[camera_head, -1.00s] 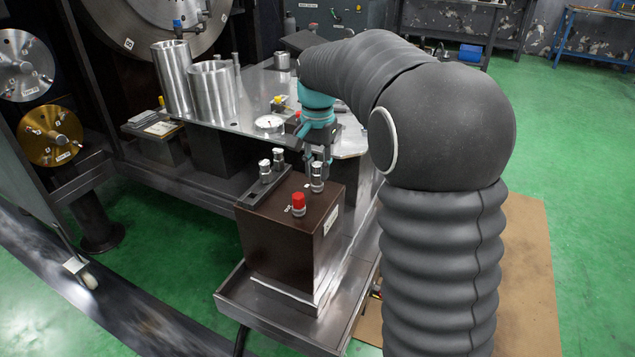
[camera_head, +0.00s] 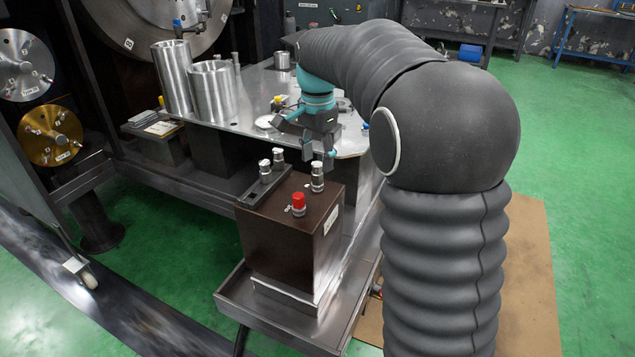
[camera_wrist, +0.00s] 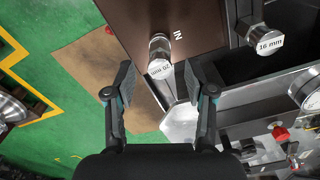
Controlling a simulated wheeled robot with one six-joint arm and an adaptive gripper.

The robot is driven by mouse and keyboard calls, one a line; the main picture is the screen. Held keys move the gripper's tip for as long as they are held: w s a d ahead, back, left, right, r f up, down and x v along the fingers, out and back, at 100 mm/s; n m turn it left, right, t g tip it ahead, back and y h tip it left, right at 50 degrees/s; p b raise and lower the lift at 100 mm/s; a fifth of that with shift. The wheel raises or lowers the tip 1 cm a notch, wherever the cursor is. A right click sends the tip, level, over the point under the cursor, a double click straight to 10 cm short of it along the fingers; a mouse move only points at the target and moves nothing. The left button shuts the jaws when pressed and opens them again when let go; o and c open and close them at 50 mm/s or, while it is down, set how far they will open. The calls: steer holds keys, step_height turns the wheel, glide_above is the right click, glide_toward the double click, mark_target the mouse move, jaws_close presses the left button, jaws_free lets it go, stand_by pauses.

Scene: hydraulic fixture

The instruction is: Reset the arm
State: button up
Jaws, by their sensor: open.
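My gripper (camera_head: 318,154) is open and empty. In the head view its fingers point down above the back right part of a dark brown box (camera_head: 285,250), near a silver fitting (camera_head: 317,176) on the box's top. In the wrist view both fingers (camera_wrist: 158,95) are spread wide with nothing between them. My arm reaches from the right over the metal table.
A red-capped fitting (camera_head: 298,203) and two silver fittings on a dark rail (camera_head: 265,190) stand on the box. The metal table (camera_head: 250,95) behind carries two steel cylinders (camera_head: 212,92) and a gauge partly behind my gripper. Green floor (camera_head: 570,150) is open on the right.

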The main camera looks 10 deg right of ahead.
step_height(320, 180, up, 9)
steer(key=f+n, duration=0.2)
steer(key=w+f+n, duration=0.1)
steer(key=f+n, duration=0.1)
steer(key=shift+w+t, duration=0.2)
steer(key=shift+t, duration=0.2)
steer(key=s+f+n+t, duration=0.2)
steer(key=s+f+n, duration=0.2)
steer(key=s, duration=1.1)
steer(key=s+d+f+n+t, duration=0.1)
steer(key=s+f+n+t, duration=0.1)
steer(key=s, duration=1.4)
steer(key=shift+d+f+n+t, duration=0.3)
steer(key=shift+f+n+t, duration=0.1)
steer(key=shift+f+n, duration=0.55)
